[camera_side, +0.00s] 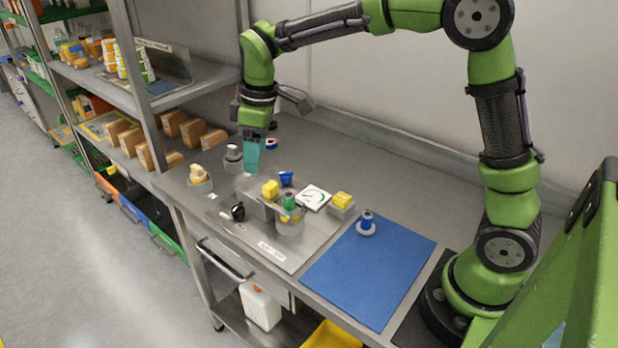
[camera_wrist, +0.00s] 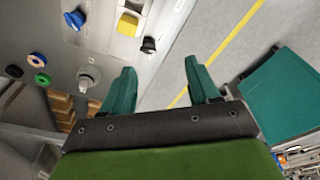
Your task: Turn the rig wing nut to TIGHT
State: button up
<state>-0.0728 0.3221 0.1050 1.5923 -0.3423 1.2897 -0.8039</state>
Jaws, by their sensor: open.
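The rig is a grey metal plate (camera_side: 248,231) on the bench with several coloured fittings. They include a yellow block (camera_side: 270,190), a blue fitting (camera_side: 286,178), a green-topped cylinder (camera_side: 290,201) and another yellow block (camera_side: 341,200). I cannot tell for sure which fitting is the wing nut. A white dial card (camera_side: 313,197) with a green arc lies among them. My gripper (camera_side: 252,158) hangs above the bench behind the rig, apart from it. In the wrist view its teal fingers (camera_wrist: 160,78) are spread and empty. A yellow block (camera_wrist: 128,25) and blue fitting (camera_wrist: 75,19) show beyond them.
A black knob (camera_side: 238,211) stands at the plate's left. Grey-based knobs (camera_side: 200,180) stand left of my gripper. A blue mat (camera_side: 360,268) holds a blue-topped piece (camera_side: 366,222). Shelving with brown boxes (camera_side: 172,124) stands left. The back right of the bench is clear.

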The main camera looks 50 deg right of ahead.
jog(key=s+d+r+m+t, duration=0.1)
jog(key=s+m, duration=0.3)
jog(key=s, duration=0.2)
jog(key=s+d+r+m+t, duration=0.1)
jog(key=s+d+r+m, duration=0.1)
jog(key=s+m, duration=0.2)
jog(key=shift+s+r+t+y, duration=0.2)
jog(key=shift+s+t+y, duration=0.2)
jog(key=shift+s, duration=0.85)
